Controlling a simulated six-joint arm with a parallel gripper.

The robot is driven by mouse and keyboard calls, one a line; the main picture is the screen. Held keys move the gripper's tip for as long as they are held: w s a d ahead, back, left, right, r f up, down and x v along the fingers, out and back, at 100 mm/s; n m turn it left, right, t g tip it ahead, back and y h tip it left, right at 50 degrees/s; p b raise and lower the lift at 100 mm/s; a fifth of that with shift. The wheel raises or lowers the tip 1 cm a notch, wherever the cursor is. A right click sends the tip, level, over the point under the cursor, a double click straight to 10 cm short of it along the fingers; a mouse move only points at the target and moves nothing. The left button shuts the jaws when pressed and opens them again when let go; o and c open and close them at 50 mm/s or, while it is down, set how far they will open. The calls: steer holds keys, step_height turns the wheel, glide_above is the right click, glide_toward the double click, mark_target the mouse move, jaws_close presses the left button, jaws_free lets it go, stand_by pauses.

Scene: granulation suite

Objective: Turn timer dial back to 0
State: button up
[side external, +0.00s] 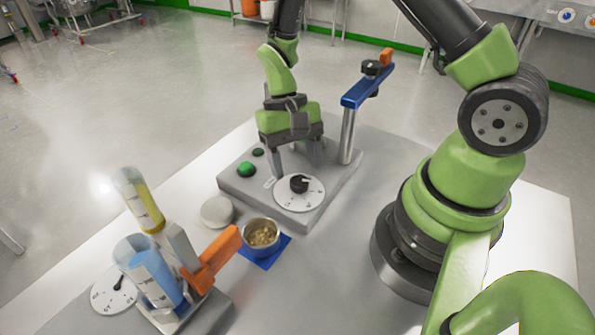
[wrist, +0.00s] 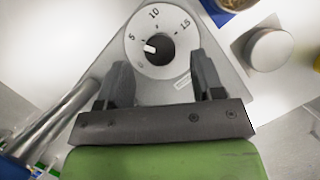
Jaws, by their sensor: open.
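The timer dial (side external: 299,190) is a round white plate with a black knob, set on top of a grey base. In the wrist view the dial (wrist: 137,25) shows the marks 5, 10 and 15. The white pointer on its knob (wrist: 160,48) points left, close to the 5 and slightly below it. My gripper (side external: 297,163) points down over the base, just behind the dial in the side view. In the wrist view the gripper (wrist: 160,66) has its fingers apart, one on each side of the dial's near part. Nothing is between them, and I cannot tell their height above the knob.
A green button (side external: 246,170) sits left of the dial. A post with a blue arm (side external: 357,95) rises right of my gripper. In front are a grey round lid (side external: 217,211), a cup of granules (side external: 262,235), a second dial (side external: 113,291) and cylinders with an orange lever (side external: 213,260).

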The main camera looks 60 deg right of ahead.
mark_target(299, 186)
steer(key=shift+x, duration=1.3)
steer(key=c, duration=0.9)
steer(key=shift+n, duration=0.3)
steer(key=n+h, duration=0.1)
steer(key=n, duration=0.1)
steer(key=n+h, duration=0.1)
steer(key=n, duration=0.2)
steer(key=shift+a+g, duration=0.15)
steer(key=shift+g, duration=0.25)
steer(key=n+h, duration=0.1)
steer(key=n, duration=0.2)
steer(key=n+h, duration=0.1)
steer(key=n, duration=0.2)
steer(key=shift+a+t+h, duration=0.15)
steer(key=shift+t+h, duration=0.15)
steer(key=shift+n, duration=0.3)
